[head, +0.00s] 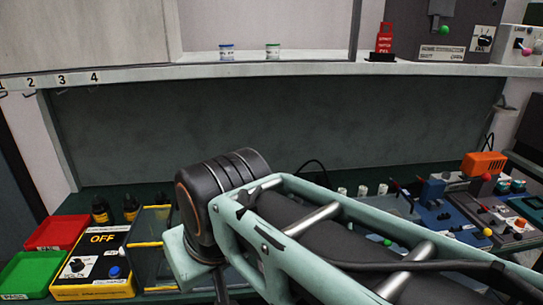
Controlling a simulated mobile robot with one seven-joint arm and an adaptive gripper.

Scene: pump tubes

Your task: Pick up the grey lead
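I cannot make out a grey lead in the head view. A dark, thin loop of cable (314,165) rises behind my arm on the bench, but its colour looks black and its ends are hidden. My teal arm with its dark joint crosses the lower middle and covers part of the bench. My gripper's fingers do not show, so I cannot see where they are or what they hold.
A yellow-framed box marked OFF (98,262), a red tray (58,232) and a green tray (30,274) stand at the left. Dark bottles (101,210) stand behind. Blue apparatus (436,217) and an orange block (484,164) crowd the right. A shelf (160,73) with numbered hooks runs above.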

